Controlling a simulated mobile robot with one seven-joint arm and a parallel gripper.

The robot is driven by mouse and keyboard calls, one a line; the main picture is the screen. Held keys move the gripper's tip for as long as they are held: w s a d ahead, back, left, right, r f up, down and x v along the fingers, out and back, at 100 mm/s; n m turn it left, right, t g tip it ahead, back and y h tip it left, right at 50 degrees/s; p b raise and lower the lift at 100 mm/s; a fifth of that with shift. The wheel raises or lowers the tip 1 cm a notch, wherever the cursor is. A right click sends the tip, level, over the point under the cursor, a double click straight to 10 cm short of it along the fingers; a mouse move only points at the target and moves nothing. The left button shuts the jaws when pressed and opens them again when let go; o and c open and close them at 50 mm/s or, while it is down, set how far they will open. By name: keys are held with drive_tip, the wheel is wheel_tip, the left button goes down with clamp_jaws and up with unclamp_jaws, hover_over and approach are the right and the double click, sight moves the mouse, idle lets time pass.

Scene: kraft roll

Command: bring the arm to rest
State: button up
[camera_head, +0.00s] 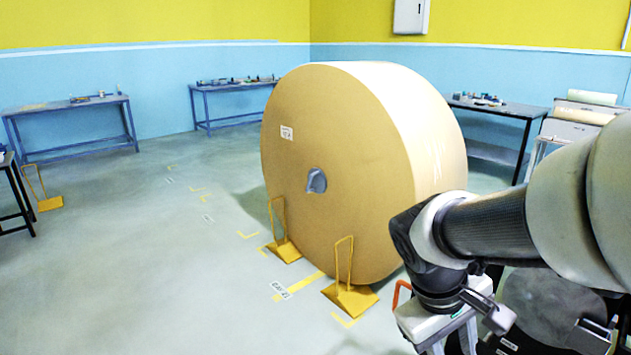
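My arm (490,228) reaches in from the right edge, and its wrist bends downward in front of the roll's lower right side. My gripper (452,346) points down at the bottom edge of the picture. Its fingertips are cut off or hidden, so I cannot tell whether it is open or shut, or whether it holds anything. The large kraft roll (345,235) stands upright on its curved side, with a grey plug (316,181) in its core and a white label (287,132). My arm hides part of its lower right.
Two yellow wedges with tall handles, one left (284,250) and one right (350,298), sit at the roll's foot. An orange-red handle (397,296) shows beside my wrist. Another yellow wedge (50,203) stands far left. Blue benches (70,107) line the walls. The left floor is open.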

drive_tip(key=s+a+r+m+t+y, duration=0.45)
drive_tip(key=a+r, duration=0.25)
drive_tip(key=r, duration=0.2)
wheel_tip(320, 180, up, 23)
drive_tip(key=p, duration=2.3)
drive_tip(key=shift+w+a, duration=0.15)
drive_tip(key=shift+w, duration=0.1)
drive_tip(key=shift+w+n+h, duration=0.1)
drive_tip(key=shift+n+h, duration=0.15)
